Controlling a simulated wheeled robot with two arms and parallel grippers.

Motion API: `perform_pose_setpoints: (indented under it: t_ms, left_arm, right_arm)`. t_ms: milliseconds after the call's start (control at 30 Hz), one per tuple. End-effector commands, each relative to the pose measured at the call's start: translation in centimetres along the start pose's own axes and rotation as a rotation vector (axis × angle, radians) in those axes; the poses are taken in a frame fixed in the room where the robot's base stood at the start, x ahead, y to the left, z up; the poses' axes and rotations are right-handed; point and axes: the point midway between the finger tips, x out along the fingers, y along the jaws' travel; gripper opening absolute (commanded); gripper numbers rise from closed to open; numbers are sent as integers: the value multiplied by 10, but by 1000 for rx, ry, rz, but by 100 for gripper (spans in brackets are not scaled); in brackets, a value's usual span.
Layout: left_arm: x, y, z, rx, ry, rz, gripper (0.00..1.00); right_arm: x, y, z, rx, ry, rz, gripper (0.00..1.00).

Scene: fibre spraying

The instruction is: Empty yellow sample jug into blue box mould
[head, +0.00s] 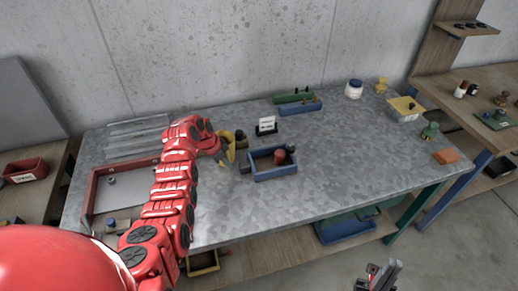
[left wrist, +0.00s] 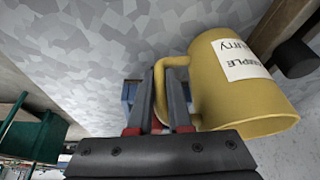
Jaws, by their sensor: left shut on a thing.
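The yellow sample jug (left wrist: 228,95) hangs in my left gripper (left wrist: 158,100), whose fingers are shut on its handle. Its white label shows upside down in the left wrist view, with the rim toward the lower right; the inside is hidden. In the head view a yellow part of the jug (head: 230,154) shows at the end of my red left arm, just left of the open blue box (head: 274,174). That box stands on the table with a red thing and a dark thing at it. My right gripper (head: 383,272) is low at the bottom edge, away from the table; its opening is unclear.
The grey table (head: 330,160) has free room right of the blue box. A small sign (head: 266,125) stands behind it. Green and blue trays (head: 300,108) and a white jar (head: 354,89) are at the back. A red-edged frame (head: 92,195) lies at the left.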

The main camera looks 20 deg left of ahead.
Motion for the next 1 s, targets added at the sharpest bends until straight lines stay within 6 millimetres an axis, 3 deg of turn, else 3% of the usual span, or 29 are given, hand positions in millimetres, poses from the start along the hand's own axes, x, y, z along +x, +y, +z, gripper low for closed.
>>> perform_pose_setpoints:
  t_ms: [333,767,1000]
  left_arm:
    - [-3,0,-3,15,-3,-4,0]
    - [-4,7,-11,73,-129,-105,0]
    - [5,11,-12,102,-221,-175,0]
  right_arm:
    - [7,0,-1,0,0,0,0]
    - [57,3,-10,0,0,0,0]
    - [70,3,-12,0,0,0,0]
